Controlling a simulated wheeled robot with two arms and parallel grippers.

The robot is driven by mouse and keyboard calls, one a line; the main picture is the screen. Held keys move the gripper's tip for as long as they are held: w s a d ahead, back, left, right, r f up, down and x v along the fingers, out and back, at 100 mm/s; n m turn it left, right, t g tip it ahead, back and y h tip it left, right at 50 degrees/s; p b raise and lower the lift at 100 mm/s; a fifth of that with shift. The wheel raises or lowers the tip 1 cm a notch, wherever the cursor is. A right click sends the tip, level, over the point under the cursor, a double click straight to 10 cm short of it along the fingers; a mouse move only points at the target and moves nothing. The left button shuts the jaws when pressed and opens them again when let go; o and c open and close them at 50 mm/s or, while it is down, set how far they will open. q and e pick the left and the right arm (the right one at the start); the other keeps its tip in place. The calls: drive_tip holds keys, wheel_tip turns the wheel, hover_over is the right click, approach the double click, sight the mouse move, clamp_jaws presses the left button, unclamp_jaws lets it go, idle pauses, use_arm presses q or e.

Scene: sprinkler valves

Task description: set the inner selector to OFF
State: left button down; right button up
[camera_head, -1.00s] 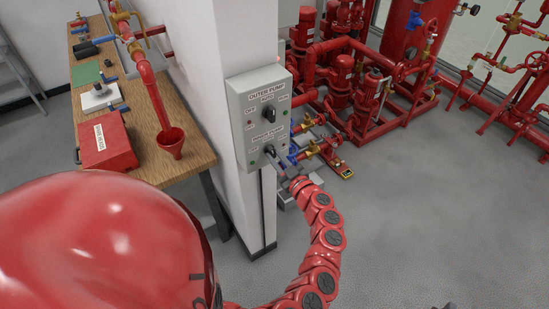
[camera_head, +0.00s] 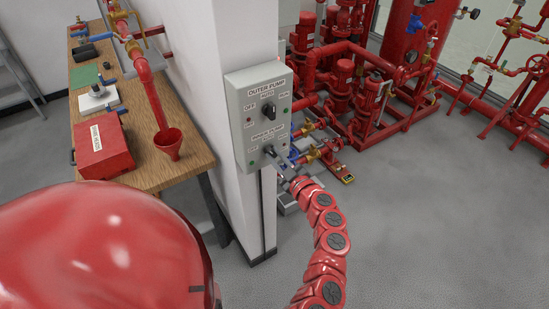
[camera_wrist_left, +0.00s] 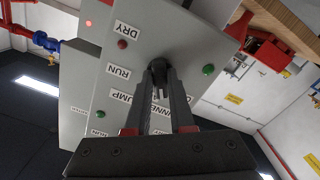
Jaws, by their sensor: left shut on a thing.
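The grey control panel (camera_head: 235,92) is fixed to the white pillar. Its upper half reads OUTER PUMP and has a black selector (camera_head: 268,109). The lower half, labelled as the inner pump, has the inner selector (camera_head: 268,150), partly hidden by my gripper. My left gripper (camera_head: 276,158) reaches it from below right. In the left wrist view the fingers (camera_wrist_left: 160,82) are shut on the inner selector (camera_wrist_left: 158,65), close to the panel face. A green light (camera_wrist_left: 208,70) and a red light (camera_wrist_left: 122,44) flank it. Which position it points to, I cannot tell. My right gripper is not in view.
Red pumps and pipes (camera_head: 345,75) stand behind at the right. The grey floor (camera_head: 430,210) at right is clear.

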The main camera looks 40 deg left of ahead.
use_arm(q)
drive_tip(key=shift+f+n, duration=0.1)
drive_tip(key=shift+n, duration=0.3)
drive_tip(key=shift+f+n+b, duration=0.15)
drive_tip(key=shift+n+b, duration=0.15)
drive_tip(key=shift+b, duration=0.5)
drive_tip(key=shift+n+b, duration=1)
drive_tip(key=shift+b, duration=0.15)
drive_tip(key=shift+r+n+b, duration=0.2)
drive_tip(key=shift+n+b, duration=0.15)
drive_tip(key=shift+n, duration=0.05)
